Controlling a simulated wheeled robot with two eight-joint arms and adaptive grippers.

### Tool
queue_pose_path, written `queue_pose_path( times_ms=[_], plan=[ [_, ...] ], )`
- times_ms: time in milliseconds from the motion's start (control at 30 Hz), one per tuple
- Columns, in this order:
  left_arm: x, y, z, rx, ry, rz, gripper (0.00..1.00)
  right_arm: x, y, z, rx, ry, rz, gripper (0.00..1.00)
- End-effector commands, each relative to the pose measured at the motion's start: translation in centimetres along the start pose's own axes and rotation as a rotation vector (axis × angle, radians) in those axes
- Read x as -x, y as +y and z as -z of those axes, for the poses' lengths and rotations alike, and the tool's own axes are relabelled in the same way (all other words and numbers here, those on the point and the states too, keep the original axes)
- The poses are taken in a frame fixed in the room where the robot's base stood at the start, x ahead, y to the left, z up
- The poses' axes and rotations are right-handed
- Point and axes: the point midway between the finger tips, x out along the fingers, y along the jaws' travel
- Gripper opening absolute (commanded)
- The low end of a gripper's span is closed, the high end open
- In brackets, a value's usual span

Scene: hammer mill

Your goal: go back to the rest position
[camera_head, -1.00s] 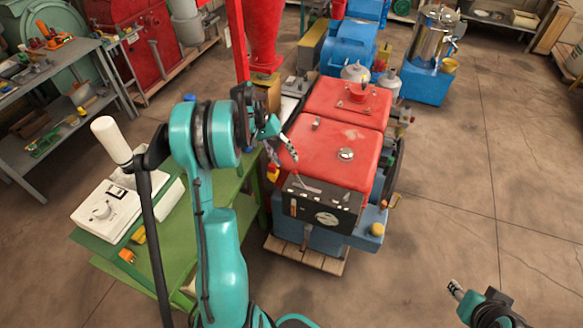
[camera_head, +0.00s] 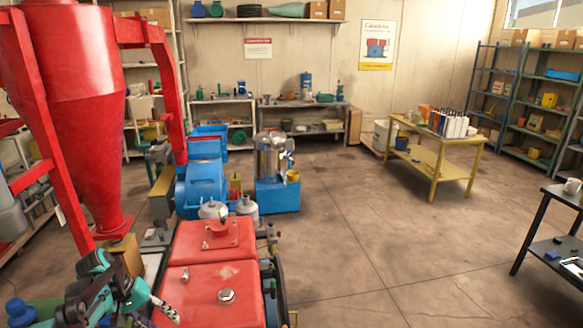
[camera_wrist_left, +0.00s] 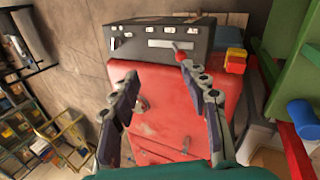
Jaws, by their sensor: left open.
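My left gripper (camera_head: 158,305) is at the lower left of the head view, beside the near end of the red-topped machine (camera_head: 215,268). In the left wrist view the gripper (camera_wrist_left: 158,70) has its two fingers spread apart with nothing between them. Beyond the fingers lie the machine's red cover (camera_wrist_left: 165,110) and its dark control panel (camera_wrist_left: 158,40). A small red-tipped part shows near the right fingertip, but I cannot tell whether they touch. My right gripper is in neither current view.
A tall red hopper (camera_head: 80,110) on a red frame stands at the left. A blue motor housing (camera_head: 202,188) and a steel pot (camera_head: 270,158) are behind the machine. A yellow table (camera_head: 440,160) and a dark table (camera_head: 548,230) stand right. The floor between is clear.

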Motion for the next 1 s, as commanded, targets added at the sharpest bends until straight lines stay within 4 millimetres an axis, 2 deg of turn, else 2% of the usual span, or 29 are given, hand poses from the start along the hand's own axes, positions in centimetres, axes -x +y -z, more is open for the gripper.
queue_pose_path(
  times_ms=[33, 100, 233, 400, 533, 700, 800, 1000],
  plan=[
    [0.5, 2.2, -1.4, -0.024, 0.018, 0.028, 0.46, 0.0, 0.0, 0.0, 0.0, 0.0, 0.0, 0.4],
    [1.0, 4.6, -3.2, -0.056, 0.055, 0.071, 0.46, 0.0, 0.0, 0.0, 0.0, 0.0, 0.0, 0.4],
    [1.7, 8.3, -6.9, -0.121, 0.132, 0.142, 0.46, 0.0, 0.0, 0.0, 0.0, 0.0, 0.0, 0.4],
    [2.0, 11.6, -12.2, -0.221, 0.242, 0.217, 0.46, 0.0, 0.0, 0.0, 0.0, 0.0, 0.0, 0.4],
    [1.6, 13.0, -16.2, -0.308, 0.334, 0.257, 0.46, 0.0, 0.0, 0.0, 0.0, 0.0, 0.0, 0.4],
    [0.6, 13.7, -20.5, -0.419, 0.448, 0.286, 0.46, 0.0, 0.0, 0.0, 0.0, 0.0, 0.0, 0.4],
    [-0.1, 13.7, -22.1, -0.469, 0.499, 0.291, 0.46, 0.0, 0.0, 0.0, 0.0, 0.0, 0.0, 0.4],
    [-0.7, 13.7, -23.3, -0.516, 0.55, 0.293, 0.46, 0.0, 0.0, 0.0, 0.0, 0.0, 0.0, 0.4]
  ],
)
